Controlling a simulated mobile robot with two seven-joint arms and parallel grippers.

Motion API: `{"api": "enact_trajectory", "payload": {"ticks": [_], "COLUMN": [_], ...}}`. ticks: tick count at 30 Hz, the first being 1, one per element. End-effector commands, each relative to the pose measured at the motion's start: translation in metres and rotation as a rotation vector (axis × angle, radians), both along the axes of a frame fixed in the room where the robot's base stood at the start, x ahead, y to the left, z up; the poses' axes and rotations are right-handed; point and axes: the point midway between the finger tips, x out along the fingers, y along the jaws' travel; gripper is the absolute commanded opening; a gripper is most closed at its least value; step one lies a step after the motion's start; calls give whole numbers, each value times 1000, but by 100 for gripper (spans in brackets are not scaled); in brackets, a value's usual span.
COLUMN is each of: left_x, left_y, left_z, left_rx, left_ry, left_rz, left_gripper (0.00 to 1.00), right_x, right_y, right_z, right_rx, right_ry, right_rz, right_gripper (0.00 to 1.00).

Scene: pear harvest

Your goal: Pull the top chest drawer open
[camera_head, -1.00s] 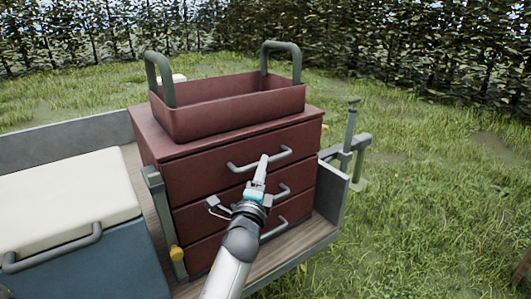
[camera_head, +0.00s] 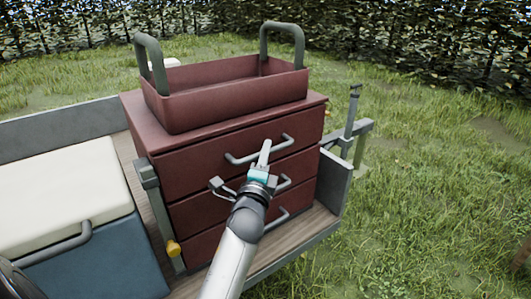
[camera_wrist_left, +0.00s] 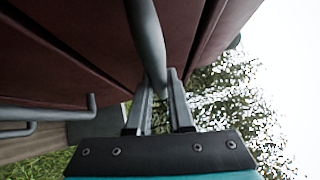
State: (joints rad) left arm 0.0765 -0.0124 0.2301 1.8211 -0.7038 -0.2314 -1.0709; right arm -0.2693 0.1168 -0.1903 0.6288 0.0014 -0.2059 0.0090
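The dark red chest (camera_head: 228,165) stands on a trailer bed. Its top drawer (camera_head: 200,165) looks flush with the fronts below. The top drawer's grey bar handle (camera_head: 240,161) runs across its front. My left gripper (camera_head: 265,147) is at the right part of this handle. In the left wrist view, the handle (camera_wrist_left: 148,45) reaches in between the two fingertips (camera_wrist_left: 159,90), which sit close on both sides, so the gripper looks shut on it. The gripper partly hides the lower drawers' handles. My right gripper is not in view.
An open red tray with two tall grips (camera_head: 235,95) sits on the chest. A blue box with a white lid (camera_head: 60,195) stands to the left. A grey post (camera_head: 153,190) is by the chest's left front corner. Grass at right is open.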

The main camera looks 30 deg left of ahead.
Motion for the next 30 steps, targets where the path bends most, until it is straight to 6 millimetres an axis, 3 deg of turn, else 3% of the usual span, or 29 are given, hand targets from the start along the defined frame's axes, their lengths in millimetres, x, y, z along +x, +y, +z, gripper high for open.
{"api": "enact_trajectory", "payload": {"ticks": [5,30], "left_x": [0,0], "left_y": [0,1], "left_z": [0,1], "left_rx": [0,2], "left_ry": [0,-2], "left_rz": [0,1], "left_gripper": [0,0], "right_x": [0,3], "right_y": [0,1], "right_z": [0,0], "right_rx": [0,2], "right_ry": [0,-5], "right_rz": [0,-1], "right_gripper": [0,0]}}
